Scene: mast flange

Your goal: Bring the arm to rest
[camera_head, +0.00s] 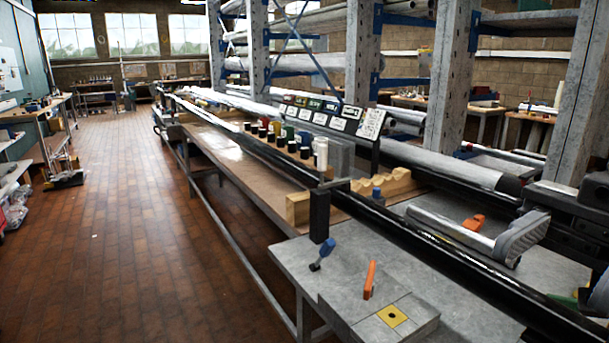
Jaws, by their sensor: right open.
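A long dark mast tube (430,258) runs from the far bench across the near table to the lower right. The near grey worktable (285,257) carries a block with a yellow square plate (392,315) that has a dark hole. An orange handle (370,279) and a blue-topped handle (322,254) stand beside it. My right gripper seems to be among dark parts (577,208) at the right edge. It is open, but its fingertips are hard to make out, and I see nothing held. My left gripper is not in view.
A grey bar with a blocky end (520,238) and an orange piece (474,222) lie past the tube. Wooden notched blocks (385,184), small pots and label cards (371,122) stand farther back. Steel rack posts (453,75) rise behind. The tiled floor (120,200) at left is clear.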

